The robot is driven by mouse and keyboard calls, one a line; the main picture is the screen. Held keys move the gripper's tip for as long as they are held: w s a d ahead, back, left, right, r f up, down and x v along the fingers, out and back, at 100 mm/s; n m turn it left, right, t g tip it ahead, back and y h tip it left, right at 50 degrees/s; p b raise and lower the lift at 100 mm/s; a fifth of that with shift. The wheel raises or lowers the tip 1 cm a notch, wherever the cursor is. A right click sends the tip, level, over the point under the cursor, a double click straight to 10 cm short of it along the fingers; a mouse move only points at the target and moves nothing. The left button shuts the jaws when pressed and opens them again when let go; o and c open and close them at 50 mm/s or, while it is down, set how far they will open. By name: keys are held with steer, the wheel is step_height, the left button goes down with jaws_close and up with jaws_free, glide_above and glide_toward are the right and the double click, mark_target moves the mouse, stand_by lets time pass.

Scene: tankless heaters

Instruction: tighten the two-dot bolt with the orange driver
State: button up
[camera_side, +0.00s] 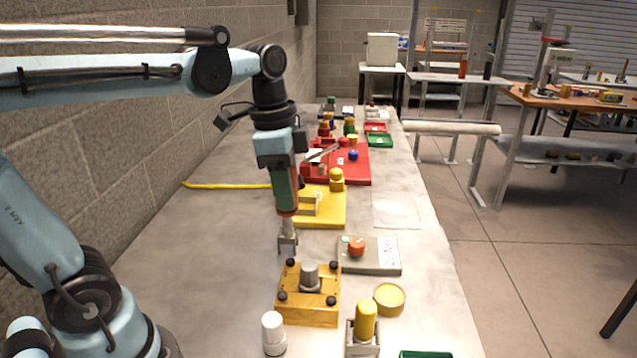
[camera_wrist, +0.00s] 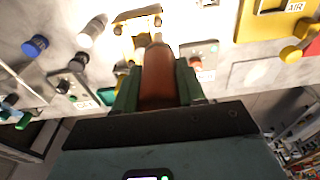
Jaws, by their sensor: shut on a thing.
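My gripper (camera_side: 285,188) is shut on the orange driver (camera_side: 288,203) and holds it nearly upright, its metal shank and tip pointing down. In the wrist view, the driver (camera_wrist: 158,78) lies between the two green fingers. Below and slightly to the right is a wooden block (camera_side: 308,308) with a dark bolt head near each corner and a grey cylinder in the middle. It also shows in the wrist view (camera_wrist: 138,38), partly hidden by the driver. The driver tip hangs above the block's far left side, apart from the bolts. The dot marks are too small to read.
A grey box with a red knob (camera_side: 368,258) stands right of the block. A white bottle (camera_side: 273,337), a yellow cylinder in a stand (camera_side: 365,320) and a round yellow dish (camera_side: 390,300) stand nearby. A yellow fixture (camera_side: 325,215) is behind.

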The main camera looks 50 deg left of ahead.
mark_target(288, 216)
steer(key=shift+f, duration=2.6)
steer(key=shift+f, duration=0.55)
stand_by(0.9)
steer(key=shift+r, duration=3.55)
